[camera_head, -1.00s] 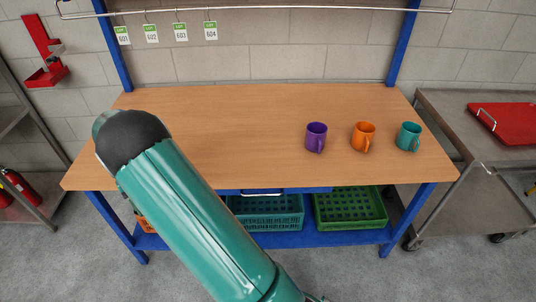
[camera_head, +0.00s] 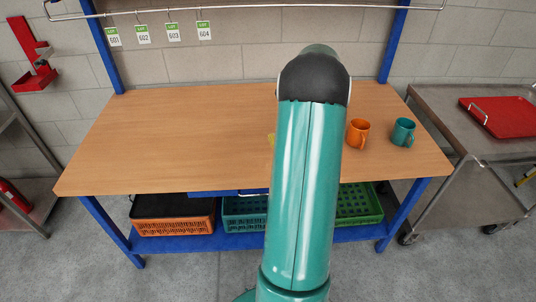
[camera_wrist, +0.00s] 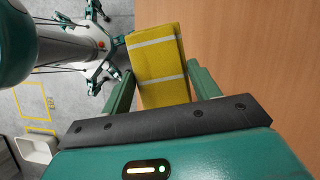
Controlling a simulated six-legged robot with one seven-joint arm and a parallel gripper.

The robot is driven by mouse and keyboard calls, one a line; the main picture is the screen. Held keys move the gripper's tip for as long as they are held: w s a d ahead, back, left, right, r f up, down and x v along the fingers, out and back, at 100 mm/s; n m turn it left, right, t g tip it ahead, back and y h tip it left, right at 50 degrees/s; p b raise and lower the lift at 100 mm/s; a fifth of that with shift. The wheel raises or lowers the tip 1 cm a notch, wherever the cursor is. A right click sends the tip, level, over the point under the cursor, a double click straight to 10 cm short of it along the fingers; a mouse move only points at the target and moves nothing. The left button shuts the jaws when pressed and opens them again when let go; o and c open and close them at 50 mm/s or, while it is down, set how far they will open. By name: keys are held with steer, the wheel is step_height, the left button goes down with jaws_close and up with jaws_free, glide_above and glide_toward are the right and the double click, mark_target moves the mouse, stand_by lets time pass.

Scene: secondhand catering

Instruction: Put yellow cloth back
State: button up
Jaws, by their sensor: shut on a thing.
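A yellow cloth (camera_wrist: 158,52) with pale stripes lies between the two green fingers of my gripper (camera_wrist: 162,88) in the wrist view. My gripper is shut on it, and the cloth reaches out past the fingertips. A small yellow patch of the cloth (camera_head: 271,139) shows at the left edge of my arm in the head view, over the wooden bench (camera_head: 180,140). My arm hides the rest of the cloth and the gripper in that view.
An orange mug (camera_head: 358,132) and a teal mug (camera_head: 403,132) stand on the bench's right side. The bench's left half is clear. Crates, one orange (camera_head: 173,214), sit on the lower shelf. Tags (camera_head: 172,33) hang from a rail. A red tray (camera_head: 500,116) lies on the side cart.

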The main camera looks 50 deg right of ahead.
steer(key=s+d, duration=0.1)
steer(key=s+d+r+m, duration=0.1)
steer(key=s, duration=0.1)
steer(key=s+d+m, duration=0.1)
steer(key=shift+s+r+t+h, duration=0.15)
steer(key=shift+s+t+h, duration=0.15)
steer(key=shift+s+t, duration=0.1)
steer(key=shift+d+m, duration=0.15)
steer(key=shift+m, duration=0.25)
steer(key=w+f, duration=0.3)
steer(key=w, duration=0.1)
steer(key=w+a+f, duration=0.1)
steer(key=w+f, duration=0.2)
steer(key=w, duration=0.1)
steer(key=w+a+f, duration=0.1)
steer(key=w+f, duration=0.2)
steer(key=w, duration=0.1)
steer(key=shift+w+a, duration=0.15)
steer(key=shift+w, duration=0.1)
steer(key=shift+w+f, duration=0.2)
steer(key=shift+f, duration=0.05)
steer(key=shift+w+a+f, duration=0.1)
steer(key=shift+w+f, duration=0.1)
steer(key=shift+f, duration=1.5)
steer(key=shift+f, duration=0.1)
steer(key=o, duration=0.9)
steer(key=shift+o, duration=0.2)
